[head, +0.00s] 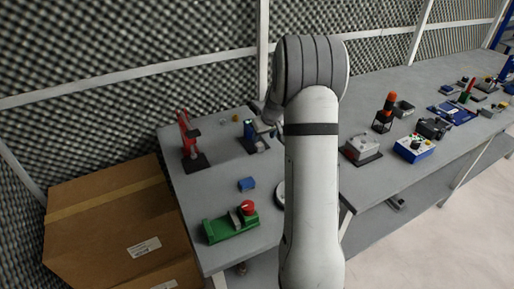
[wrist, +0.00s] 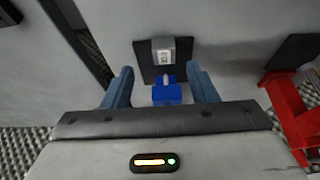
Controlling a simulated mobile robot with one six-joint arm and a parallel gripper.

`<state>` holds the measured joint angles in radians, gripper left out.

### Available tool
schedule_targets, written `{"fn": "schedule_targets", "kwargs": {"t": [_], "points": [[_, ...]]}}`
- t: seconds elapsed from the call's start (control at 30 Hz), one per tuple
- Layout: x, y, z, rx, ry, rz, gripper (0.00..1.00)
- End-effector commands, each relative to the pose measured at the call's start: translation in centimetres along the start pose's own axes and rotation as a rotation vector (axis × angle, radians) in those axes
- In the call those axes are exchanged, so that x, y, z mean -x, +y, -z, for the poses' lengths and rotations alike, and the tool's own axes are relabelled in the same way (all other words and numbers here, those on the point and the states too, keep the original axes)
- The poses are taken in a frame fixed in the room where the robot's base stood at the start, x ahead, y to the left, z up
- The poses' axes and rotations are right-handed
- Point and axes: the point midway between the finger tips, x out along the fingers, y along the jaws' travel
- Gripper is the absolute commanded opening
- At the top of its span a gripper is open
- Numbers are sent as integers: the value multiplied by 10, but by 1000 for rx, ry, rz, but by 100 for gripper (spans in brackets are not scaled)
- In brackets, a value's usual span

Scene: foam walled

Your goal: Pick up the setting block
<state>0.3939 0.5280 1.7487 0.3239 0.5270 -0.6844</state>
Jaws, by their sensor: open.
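My gripper (wrist: 160,76) is open, its two blue fingers spread to either side of a blue block (wrist: 167,94) with a light upright piece on it. I take this for the setting block, but no label confirms it. It sits at the near edge of a dark plate (wrist: 146,62), in front of a grey block with a pale label (wrist: 162,50). The fingers show no contact with it. In the head view my gripper (head: 262,131) is over the back of the left table, above a dark plate (head: 250,147); the block is hard to tell from the fingers there.
A red stand (head: 187,130) is left of my gripper and shows in the wrist view (wrist: 288,105). A small blue box (head: 247,184) and a green fixture with a red knob (head: 230,225) are nearer. Cardboard boxes (head: 110,215) flank the table (head: 208,183). Foam walls rise behind.

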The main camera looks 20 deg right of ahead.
Motion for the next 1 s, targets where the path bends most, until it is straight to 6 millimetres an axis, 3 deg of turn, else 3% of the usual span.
{"fn": "schedule_targets", "kwargs": {"t": [0.33, 0.63, 1.0], "points": [[-46, -5, 1, -1, -3, 1, 53], [-51, -5, 1, -1, 0, 0, 53], [-51, -4, 1, -2, -1, -1, 23]]}}
